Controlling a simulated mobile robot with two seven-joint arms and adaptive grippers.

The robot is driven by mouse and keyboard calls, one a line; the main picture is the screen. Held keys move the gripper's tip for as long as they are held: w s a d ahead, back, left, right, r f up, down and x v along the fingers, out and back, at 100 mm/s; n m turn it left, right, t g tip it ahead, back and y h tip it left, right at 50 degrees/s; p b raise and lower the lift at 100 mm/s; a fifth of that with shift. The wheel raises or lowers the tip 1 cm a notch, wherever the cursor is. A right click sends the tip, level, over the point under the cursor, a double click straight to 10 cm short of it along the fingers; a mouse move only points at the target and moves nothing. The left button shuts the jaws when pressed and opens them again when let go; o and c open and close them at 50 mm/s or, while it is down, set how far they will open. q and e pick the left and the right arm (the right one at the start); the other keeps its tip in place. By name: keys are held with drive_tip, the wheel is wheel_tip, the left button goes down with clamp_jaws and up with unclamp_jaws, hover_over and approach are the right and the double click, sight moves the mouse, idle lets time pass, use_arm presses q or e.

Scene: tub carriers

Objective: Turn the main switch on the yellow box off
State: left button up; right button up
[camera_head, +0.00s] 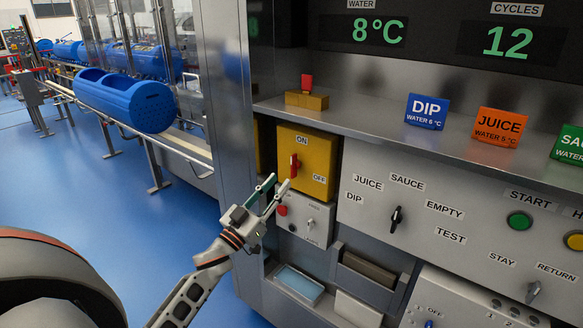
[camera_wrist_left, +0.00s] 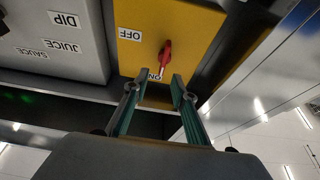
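The yellow box (camera_head: 315,158) is fixed to the machine front below the shelf. Its red switch handle (camera_head: 294,166) stands upright, toward the ON label (camera_head: 302,140); the OFF label (camera_head: 319,179) is at lower right. In the left wrist view, the yellow box (camera_wrist_left: 195,25) appears turned over and the red handle (camera_wrist_left: 165,52) points at ON. My left gripper (camera_head: 280,184) is open, its two green fingers just below and left of the handle in the head view. My right gripper is not in view.
Below the yellow box is a grey box (camera_head: 315,222) with a red button. A metal shelf (camera_head: 370,118) juts out above, carrying a small red-topped block (camera_head: 307,96) and coloured signs. A control panel (camera_head: 460,215) is at right. Open blue floor (camera_head: 100,215) lies left.

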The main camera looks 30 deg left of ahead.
sight(291, 163)
use_arm(q)
drive_tip(key=x, duration=0.8)
drive_tip(key=shift+a+r, duration=0.2)
drive_tip(key=shift+a, duration=0.05)
clamp_jaws()
